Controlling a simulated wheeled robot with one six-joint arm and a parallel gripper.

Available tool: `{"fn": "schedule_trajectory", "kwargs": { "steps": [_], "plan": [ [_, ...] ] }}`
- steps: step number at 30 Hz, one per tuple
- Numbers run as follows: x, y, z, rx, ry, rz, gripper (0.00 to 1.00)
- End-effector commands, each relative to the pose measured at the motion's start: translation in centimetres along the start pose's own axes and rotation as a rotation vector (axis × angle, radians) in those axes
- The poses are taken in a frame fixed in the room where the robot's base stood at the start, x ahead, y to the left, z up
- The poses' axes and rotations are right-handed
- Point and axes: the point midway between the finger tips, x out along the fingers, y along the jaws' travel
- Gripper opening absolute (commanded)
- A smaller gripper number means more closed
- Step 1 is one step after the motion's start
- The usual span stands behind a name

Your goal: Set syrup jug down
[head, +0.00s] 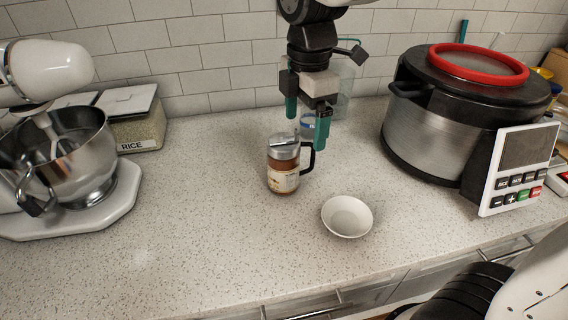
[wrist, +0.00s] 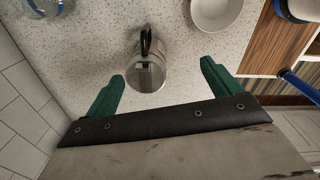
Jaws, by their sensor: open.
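The syrup jug (head: 283,168) stands upright on the speckled counter (head: 200,215) in the head view. It has a metal lid, brown contents, a pale label and a black handle on its right. In the wrist view the jug (wrist: 148,72) is seen from above, beyond the fingertips and between their lines. My gripper (head: 306,115) has green fingers and is above and behind the jug. In the wrist view my gripper (wrist: 163,78) is open with its fingers wide apart, and nothing is held. The jug's underside is hidden.
A white bowl (head: 347,217) sits right and in front of the jug. A large pot with a red ring (head: 478,63) and a control panel (head: 519,168) stand right. A stand mixer (head: 60,140) and rice container (head: 137,118) are left. A clear container (head: 343,88) stands behind. Counter left of the jug is clear.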

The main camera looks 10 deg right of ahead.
Motion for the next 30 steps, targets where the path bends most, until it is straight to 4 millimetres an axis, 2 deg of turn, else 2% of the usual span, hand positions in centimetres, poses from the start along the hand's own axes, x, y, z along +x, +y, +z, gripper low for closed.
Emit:
{"fn": "schedule_trajectory", "kwargs": {
  "steps": [1, 3, 7, 17, 24, 30],
  "plan": [
    [0.6, 1.2, -1.0, -0.103, 0.000, -0.010, 0.90],
    [1.1, 2.4, -1.9, -0.221, 0.001, -0.016, 0.90],
    [1.9, 3.5, -2.9, -0.342, 0.002, -0.019, 0.90],
    [5.5, 3.5, -2.7, -0.360, 0.002, -0.022, 0.90],
    [8.9, 3.2, -2.4, -0.359, 0.002, -0.022, 0.90],
    [9.5, 3.3, -2.4, -0.358, 0.002, -0.018, 0.90]
  ]
}}
